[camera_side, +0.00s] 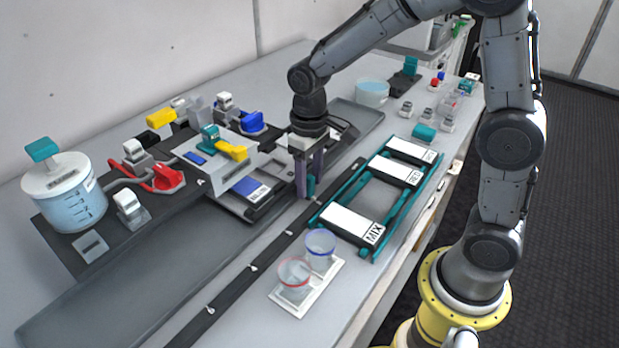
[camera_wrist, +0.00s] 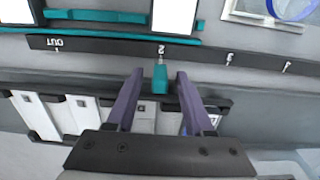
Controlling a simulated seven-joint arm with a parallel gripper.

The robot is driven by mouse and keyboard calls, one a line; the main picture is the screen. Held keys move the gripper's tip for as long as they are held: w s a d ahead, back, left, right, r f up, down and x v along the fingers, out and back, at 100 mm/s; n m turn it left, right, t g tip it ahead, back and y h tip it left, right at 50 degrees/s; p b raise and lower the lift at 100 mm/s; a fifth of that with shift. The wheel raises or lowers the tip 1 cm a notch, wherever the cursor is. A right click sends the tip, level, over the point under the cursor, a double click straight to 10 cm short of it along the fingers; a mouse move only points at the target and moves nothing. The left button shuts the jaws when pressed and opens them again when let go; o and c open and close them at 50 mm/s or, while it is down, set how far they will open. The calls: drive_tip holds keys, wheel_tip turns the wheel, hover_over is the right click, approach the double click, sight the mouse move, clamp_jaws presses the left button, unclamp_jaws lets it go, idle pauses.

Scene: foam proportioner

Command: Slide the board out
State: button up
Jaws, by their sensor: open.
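My gripper (camera_side: 308,182) points down at the front edge of the machine, beside the long dark rail (camera_side: 262,265). In the wrist view, its two purple fingers (camera_wrist: 159,82) are open, one on each side of a small teal handle (camera_wrist: 160,77). The handle stands close to the rail (camera_wrist: 110,45) by the mark 2; the mark OUT is farther left. Behind the handle lies what looks like the board (camera_wrist: 37,115), a row of white panels in black frames, partly hidden by my gripper. Whether the fingers touch the handle cannot be told.
A teal rack (camera_side: 340,190) with white plates lies right of the rail. Two clear cups, blue-rimmed (camera_side: 320,250) and red-rimmed (camera_side: 295,275), stand on a white tray in front. The machine housing (camera_side: 215,165) and a lidded jar (camera_side: 68,195) stand left. The rail's near stretch looks clear.

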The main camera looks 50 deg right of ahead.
clamp_jaws()
drive_tip(key=shift+r, duration=0.1)
idle(1.2)
